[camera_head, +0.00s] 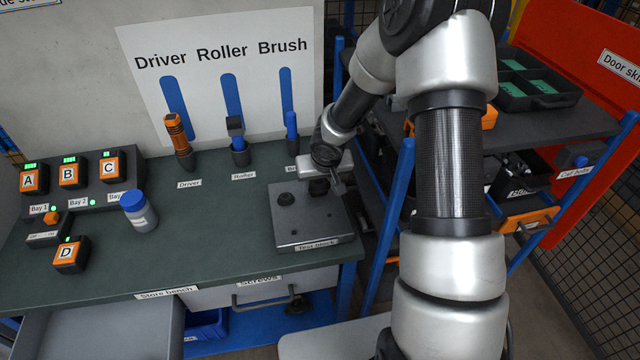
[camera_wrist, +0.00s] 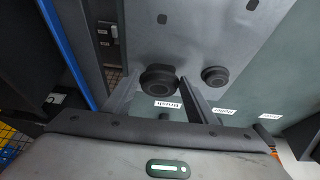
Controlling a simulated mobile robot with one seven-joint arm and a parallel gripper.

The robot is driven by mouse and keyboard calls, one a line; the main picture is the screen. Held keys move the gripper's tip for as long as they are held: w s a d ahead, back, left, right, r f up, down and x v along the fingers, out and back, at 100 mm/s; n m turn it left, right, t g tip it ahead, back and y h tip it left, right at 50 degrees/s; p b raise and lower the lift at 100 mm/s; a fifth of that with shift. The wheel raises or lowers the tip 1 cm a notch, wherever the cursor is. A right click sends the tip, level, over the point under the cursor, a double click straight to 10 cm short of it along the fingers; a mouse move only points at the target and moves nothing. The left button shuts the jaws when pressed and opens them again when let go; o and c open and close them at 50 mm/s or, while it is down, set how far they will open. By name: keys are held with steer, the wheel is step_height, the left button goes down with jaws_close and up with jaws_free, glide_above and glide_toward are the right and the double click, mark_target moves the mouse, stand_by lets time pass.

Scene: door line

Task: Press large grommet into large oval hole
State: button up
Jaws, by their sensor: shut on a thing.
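The test block (camera_head: 300,232) is a grey plate on the right end of the bench; it also fills the upper middle of the wrist view (camera_wrist: 205,38). My gripper (camera_head: 318,188) is over its right rear part, pointing down. In the wrist view my gripper's fingertips (camera_wrist: 160,84) are shut on a black round grommet (camera_wrist: 158,78), which looks like the large one. A smaller-looking black grommet (camera_wrist: 214,76) sits on the block beside it; it also shows in the head view (camera_head: 286,200). No large oval hole shows. Whether the held grommet touches the block I cannot tell.
A driver (camera_head: 179,140), a roller (camera_head: 238,140) and a brush (camera_head: 292,132) stand behind the block. A blue-capped jar (camera_head: 139,211) and battery bays (camera_head: 90,185) are to the left. A shelf cart (camera_head: 545,125) stands right of the bench.

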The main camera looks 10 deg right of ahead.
steer(key=shift+s+f+b, duration=0.1)
steer(key=shift+f+b, duration=0.7)
steer(key=shift+b, duration=0.05)
stand_by(0.9)
